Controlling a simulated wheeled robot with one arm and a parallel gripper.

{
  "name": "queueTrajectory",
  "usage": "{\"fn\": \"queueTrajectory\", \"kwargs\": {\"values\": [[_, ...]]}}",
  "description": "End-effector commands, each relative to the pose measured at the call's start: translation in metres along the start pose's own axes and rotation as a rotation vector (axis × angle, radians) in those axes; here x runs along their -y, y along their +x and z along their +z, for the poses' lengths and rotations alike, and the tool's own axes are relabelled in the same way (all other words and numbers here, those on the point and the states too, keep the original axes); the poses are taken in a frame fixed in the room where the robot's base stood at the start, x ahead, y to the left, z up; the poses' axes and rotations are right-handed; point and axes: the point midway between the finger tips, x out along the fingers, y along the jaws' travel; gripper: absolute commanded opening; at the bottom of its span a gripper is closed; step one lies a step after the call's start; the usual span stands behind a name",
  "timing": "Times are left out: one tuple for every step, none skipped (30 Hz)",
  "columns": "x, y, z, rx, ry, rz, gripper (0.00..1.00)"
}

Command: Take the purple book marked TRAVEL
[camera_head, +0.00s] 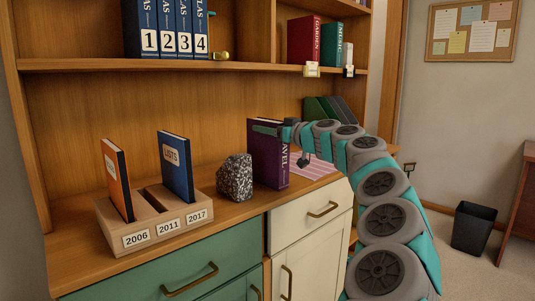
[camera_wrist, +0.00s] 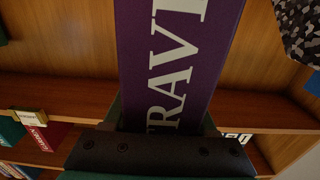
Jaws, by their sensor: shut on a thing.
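The purple book (camera_head: 266,165) marked TRAVEL is upright over the cabinet top, just right of a speckled stone block (camera_head: 235,177). From the head view I cannot tell whether its bottom edge touches the surface. My gripper (camera_head: 268,129) reaches in from the right and is shut on the upper part of the book. In the wrist view the purple spine (camera_wrist: 178,60), with large pale letters, runs between the fingers of my gripper (camera_wrist: 163,120). Part of the title is hidden there, and my gripper covers part of the book in the head view.
A wooden holder (camera_head: 165,238) labelled 2006, 2011 and 2017 holds an orange book (camera_head: 117,180) and a blue LISTS book (camera_head: 176,167). Dark green books (camera_head: 330,108) lean behind my arm. The shelf above (camera_head: 270,66) carries ATLAS volumes, GARDEN and MUSIC books.

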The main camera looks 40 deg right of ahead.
Motion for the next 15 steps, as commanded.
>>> {"fn": "queueTrajectory", "kwargs": {"values": [[0.0001,0.0001,0.0002,0.000,0.000,0.000,0.04],[0.0001,0.0001,0.0002,0.000,0.000,0.000,0.00],[0.0001,0.0001,0.0002,0.000,0.000,0.000,0.00],[0.0001,0.0001,0.0002,0.000,0.000,0.000,0.00],[0.0001,0.0001,0.0002,0.000,0.000,0.000,0.00],[0.0001,0.0001,0.0002,0.000,0.000,0.000,0.00],[0.0001,0.0001,0.0002,0.000,0.000,0.000,0.00],[0.0001,0.0001,0.0002,0.000,0.000,0.000,0.00],[0.0001,0.0001,0.0003,0.001,0.000,0.000,0.00],[0.0002,0.0001,0.0003,0.001,0.000,-0.001,0.00],[0.0001,0.0001,0.0003,0.001,0.000,0.000,0.00],[0.0002,0.0001,0.0003,0.001,0.000,-0.001,0.00],[0.0001,0.0001,0.0002,0.000,0.000,0.000,0.00],[0.0002,0.0000,-0.0004,0.000,0.000,0.000,0.00],[0.0002,0.0000,-0.0004,0.000,0.000,0.000,0.00]]}}
